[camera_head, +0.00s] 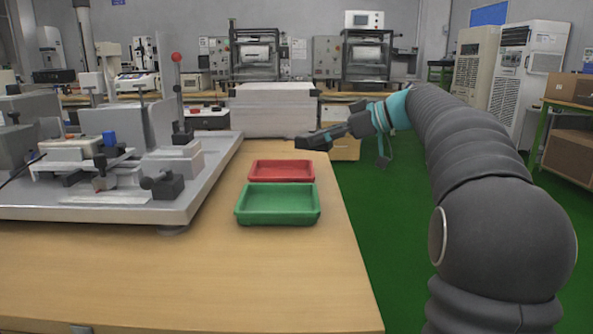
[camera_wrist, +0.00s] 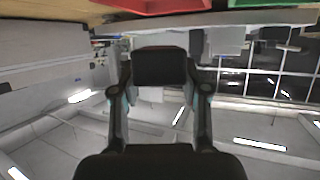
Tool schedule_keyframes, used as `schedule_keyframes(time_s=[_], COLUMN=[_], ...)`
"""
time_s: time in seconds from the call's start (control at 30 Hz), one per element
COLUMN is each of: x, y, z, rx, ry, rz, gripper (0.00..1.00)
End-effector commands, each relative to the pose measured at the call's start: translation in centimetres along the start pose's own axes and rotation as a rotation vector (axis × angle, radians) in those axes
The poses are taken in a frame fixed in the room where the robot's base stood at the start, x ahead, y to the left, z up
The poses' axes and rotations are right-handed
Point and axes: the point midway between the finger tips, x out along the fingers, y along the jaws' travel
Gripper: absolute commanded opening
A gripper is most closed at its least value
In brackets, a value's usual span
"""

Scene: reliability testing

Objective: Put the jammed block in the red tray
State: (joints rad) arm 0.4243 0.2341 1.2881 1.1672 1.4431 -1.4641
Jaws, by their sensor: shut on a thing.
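The red tray (camera_head: 282,179) lies on the wooden table, behind a green tray (camera_head: 277,219); both look empty. My gripper (camera_head: 318,141) is above the table's right side, up and to the right of the red tray. It is shut on a dark block (camera_head: 312,143). In the wrist view the block (camera_wrist: 160,66) sits between the two fingertips. Part of the red tray (camera_wrist: 150,5) shows at the top edge of that view, with a bit of the green tray (camera_wrist: 262,3) to its right.
A grey metal fixture plate (camera_head: 215,170) with clamps and a red-knobbed lever stands on the left of the table. A pale box (camera_head: 273,108) stands behind the trays. The table front (camera_head: 200,280) is clear. Green floor lies to the right.

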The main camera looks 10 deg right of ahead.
Motion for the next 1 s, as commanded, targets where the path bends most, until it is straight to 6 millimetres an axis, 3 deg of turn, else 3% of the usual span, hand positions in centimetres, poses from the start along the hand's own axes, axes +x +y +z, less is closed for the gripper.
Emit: schedule_keyframes(time_s=[0.1,0.33,0.57,0.83,1.0], x=[2.9,6.5,7.5,8.7,8.7], y=[-0.2,-0.2,-0.2,-0.2,-0.1], z=[0.5,1.1,1.8,4.8,4.9], rx=[0.001,0.002,0.003,0.004,0.001], ry=[0.0,0.0,0.001,0.0,0.001], rz=[-0.003,0.003,0.005,0.005,0.006], gripper=[0.08,0.08,0.08,0.08,0.08])
